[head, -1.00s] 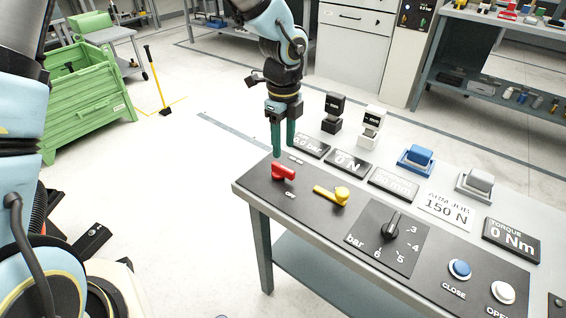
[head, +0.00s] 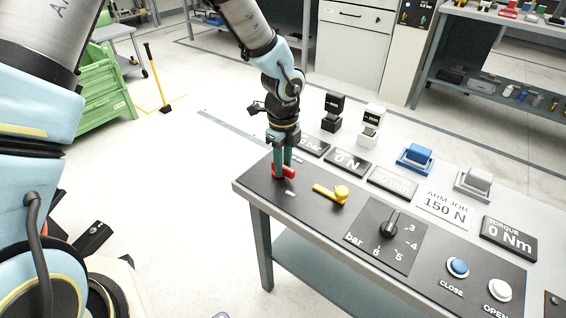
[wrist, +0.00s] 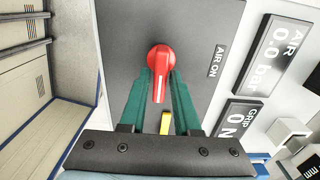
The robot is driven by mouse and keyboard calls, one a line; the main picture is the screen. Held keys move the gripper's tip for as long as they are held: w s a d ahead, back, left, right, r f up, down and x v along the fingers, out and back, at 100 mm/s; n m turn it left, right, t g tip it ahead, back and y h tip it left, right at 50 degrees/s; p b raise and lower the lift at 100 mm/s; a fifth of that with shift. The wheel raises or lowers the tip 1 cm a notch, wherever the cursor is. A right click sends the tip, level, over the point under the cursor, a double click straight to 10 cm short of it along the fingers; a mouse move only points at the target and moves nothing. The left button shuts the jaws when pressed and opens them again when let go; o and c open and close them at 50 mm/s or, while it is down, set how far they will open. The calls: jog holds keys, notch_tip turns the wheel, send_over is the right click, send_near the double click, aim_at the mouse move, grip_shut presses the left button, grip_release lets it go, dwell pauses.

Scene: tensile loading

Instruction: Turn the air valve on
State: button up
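The air valve is a red knob with a lever (head: 288,172) on the black panel at the table's left end. In the wrist view its round hub and lever (wrist: 160,75) sit beside the "AIR ON" label (wrist: 215,62), with the lever pointing toward my gripper's base. My gripper (head: 282,174) points down over the valve. Its two green fingers (wrist: 160,90) are apart, one on each side of the red lever and very close to it. Whether they touch it is hard to tell. The air display (wrist: 272,50) reads 0.0 bar.
A yellow lever (head: 335,193) lies just right of the red valve. Farther right are a black pressure dial (head: 390,225), a blue CLOSE button (head: 458,267) and a white OPEN button (head: 499,290). Display plates stand behind.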

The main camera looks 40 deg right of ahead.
grip_shut()
jog(key=shift+n, duration=0.3)
jog(key=n, duration=0.2)
jog(key=n+b, duration=0.1)
jog(key=shift+w+d+n, duration=0.15)
jog(key=shift+d+n, duration=0.1)
jog(key=shift+n, duration=0.05)
jog(key=n, duration=0.1)
jog(key=n+b, duration=0.1)
jog(key=n, duration=0.1)
jog(key=shift+w+d+n, duration=0.15)
jog(key=shift+d+n, duration=0.05)
jog(key=shift+n, duration=0.1)
jog(key=n, duration=0.1)
jog(key=n+b, duration=0.1)
jog(key=n, duration=0.3)
jog(key=shift+w+d, duration=0.1)
jog(key=shift+w, duration=0.25)
jog(key=shift+w+n+b, duration=0.15)
jog(key=shift+n+b, duration=0.15)
jog(key=shift+n, duration=0.95)
jog(key=shift+w+n+b, duration=0.15)
jog(key=shift+n+b, duration=0.1)
jog(key=shift+n, duration=1)
